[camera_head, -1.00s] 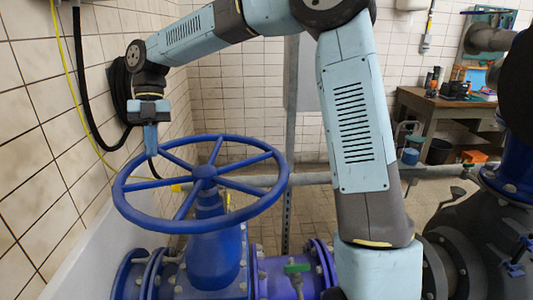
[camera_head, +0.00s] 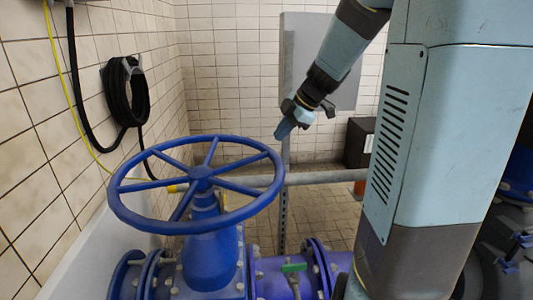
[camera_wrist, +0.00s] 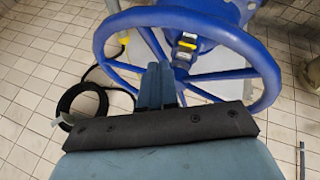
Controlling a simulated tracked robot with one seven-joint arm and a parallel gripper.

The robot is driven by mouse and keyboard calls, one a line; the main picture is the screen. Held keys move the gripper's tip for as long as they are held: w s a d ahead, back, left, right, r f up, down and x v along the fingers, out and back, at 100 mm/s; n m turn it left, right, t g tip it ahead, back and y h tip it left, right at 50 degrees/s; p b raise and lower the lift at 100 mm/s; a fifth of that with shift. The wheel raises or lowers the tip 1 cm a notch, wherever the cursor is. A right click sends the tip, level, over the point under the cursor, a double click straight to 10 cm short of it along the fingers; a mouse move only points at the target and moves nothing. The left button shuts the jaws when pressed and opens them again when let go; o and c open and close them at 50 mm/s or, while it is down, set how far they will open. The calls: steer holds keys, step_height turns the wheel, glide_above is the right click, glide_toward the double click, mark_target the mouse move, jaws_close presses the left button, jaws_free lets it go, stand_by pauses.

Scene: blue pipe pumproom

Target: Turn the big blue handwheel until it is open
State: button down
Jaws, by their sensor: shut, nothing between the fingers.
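The big blue handwheel (camera_head: 202,172) lies nearly flat on top of a blue valve body (camera_head: 210,258), with several spokes meeting at a central hub. In the wrist view my blue fingers (camera_wrist: 158,82) are together and overlap the near part of the wheel (camera_wrist: 262,62) in the picture. I cannot tell from that view how far the fingertips are from the rim.
A black hose coil (camera_head: 126,92) hangs on the tiled wall at the left, with a yellow cable beside it. A grey horizontal pipe (camera_head: 310,178) runs behind the wheel, and a grey upright panel (camera_head: 300,60) stands at the back.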

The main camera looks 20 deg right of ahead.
mark_target(266, 153)
steer(key=x, duration=1)
steer(key=shift+d, duration=0.25)
